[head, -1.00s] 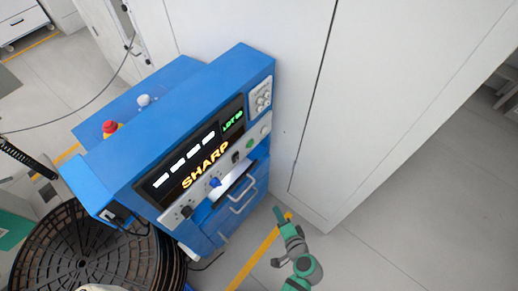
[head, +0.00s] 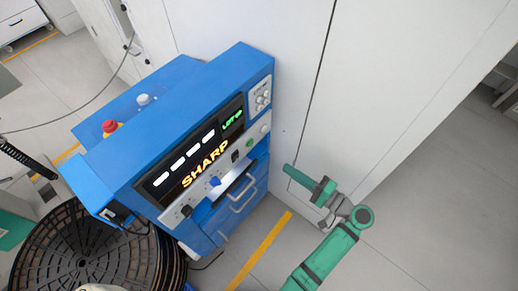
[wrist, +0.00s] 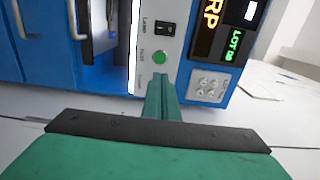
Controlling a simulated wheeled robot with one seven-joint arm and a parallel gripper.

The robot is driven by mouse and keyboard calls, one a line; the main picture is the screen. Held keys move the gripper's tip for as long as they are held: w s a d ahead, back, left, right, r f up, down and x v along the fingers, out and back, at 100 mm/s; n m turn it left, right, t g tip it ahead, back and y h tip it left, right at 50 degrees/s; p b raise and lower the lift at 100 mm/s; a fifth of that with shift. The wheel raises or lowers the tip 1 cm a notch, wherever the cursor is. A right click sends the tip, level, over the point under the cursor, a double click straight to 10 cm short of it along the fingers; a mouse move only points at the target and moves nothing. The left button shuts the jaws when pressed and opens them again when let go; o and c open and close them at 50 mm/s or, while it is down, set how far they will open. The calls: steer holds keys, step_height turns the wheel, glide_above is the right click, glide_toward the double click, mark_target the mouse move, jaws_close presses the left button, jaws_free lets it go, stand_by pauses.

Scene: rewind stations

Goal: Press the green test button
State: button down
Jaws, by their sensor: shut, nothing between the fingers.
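The green test button (wrist: 159,57) is a small round button on the white control strip of the blue machine (head: 170,110). It also shows small in the head view (head: 249,143), right of a dark switch. My gripper (head: 287,168) is shut and empty, in front of the tall white cabinet and to the right of the machine's panel. In the wrist view my closed green fingers (wrist: 163,78) point up toward the button, with their tips just below it in the picture. In the head view a gap shows between the fingertips and the panel.
The strip also has a black rocker switch (wrist: 166,35) and a blue knob (head: 214,182). A keypad (wrist: 209,87) and lit display (head: 195,155) are close by. A drawer handle (head: 243,200) sticks out below. The white cabinet (head: 300,90) stands directly beside the machine.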

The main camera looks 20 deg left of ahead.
mark_target(251, 144)
steer(key=shift+w, duration=0.1)
steer(key=x, duration=1.4)
steer(key=shift+f, duration=0.1)
